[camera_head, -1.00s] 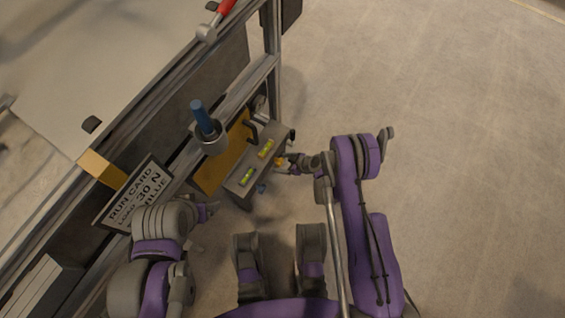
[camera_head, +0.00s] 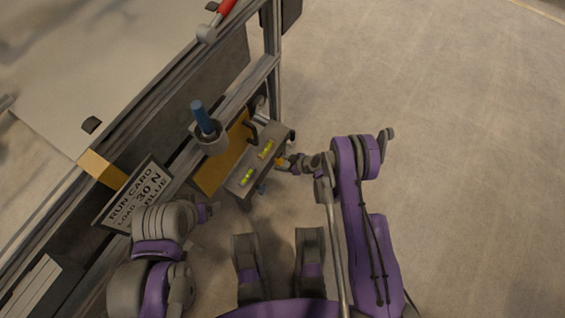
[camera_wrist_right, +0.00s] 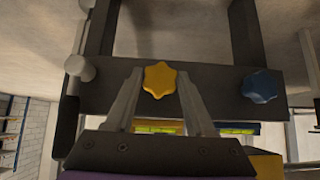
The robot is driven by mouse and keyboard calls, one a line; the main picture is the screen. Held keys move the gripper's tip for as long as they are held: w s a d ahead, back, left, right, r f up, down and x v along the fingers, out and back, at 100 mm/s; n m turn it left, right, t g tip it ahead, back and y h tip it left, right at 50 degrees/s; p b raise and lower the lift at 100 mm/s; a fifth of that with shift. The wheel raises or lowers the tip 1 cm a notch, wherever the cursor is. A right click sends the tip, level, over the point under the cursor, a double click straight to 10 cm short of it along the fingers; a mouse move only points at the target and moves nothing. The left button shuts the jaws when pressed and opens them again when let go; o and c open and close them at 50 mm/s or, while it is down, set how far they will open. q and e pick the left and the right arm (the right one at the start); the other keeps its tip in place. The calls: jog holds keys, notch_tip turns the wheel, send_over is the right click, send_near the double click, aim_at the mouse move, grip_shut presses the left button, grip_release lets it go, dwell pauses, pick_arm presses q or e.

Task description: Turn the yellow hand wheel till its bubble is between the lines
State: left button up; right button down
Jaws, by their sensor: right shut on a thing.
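The yellow hand wheel (camera_wrist_right: 160,78) sits on the dark side of the sandbed block, between the fingers of my right gripper (camera_wrist_right: 163,100), which is shut on it. In the head view the yellow hand wheel (camera_head: 278,161) shows as a small patch at the tip of my right gripper (camera_head: 284,162). On top of the grey block (camera_head: 255,163) are two yellow-green level vials, one (camera_head: 266,149) near the yellow wheel and one (camera_head: 246,177) nearer my body. Their bubbles are too small to read against the lines. My left gripper (camera_head: 208,210) is small and partly hidden by its arm.
A blue hand wheel (camera_wrist_right: 260,85) is right of the yellow one in the wrist view. A blue-handled tool (camera_head: 203,120) stands in a grey cup beside the block. Open floor lies to the right.

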jog(key=shift+w+d+m+g+y, duration=0.15)
jog(key=shift+m+g+y, duration=0.55)
jog(key=shift+g, duration=0.2)
jog(key=shift+f+m+g+y, duration=0.1)
jog(key=shift+m+g+y, duration=0.7)
jog(key=shift+g+y, duration=0.2)
jog(key=shift+c, duration=1.3)
grip_release()
jog(key=w+p+v, duration=0.1)
jog(key=p+v, duration=0.1)
jog(key=v, duration=0.8)
jog(key=shift+s+d+r, duration=0.25)
jog(key=shift+s+d, duration=0.1)
jog(key=shift+s, duration=0.05)
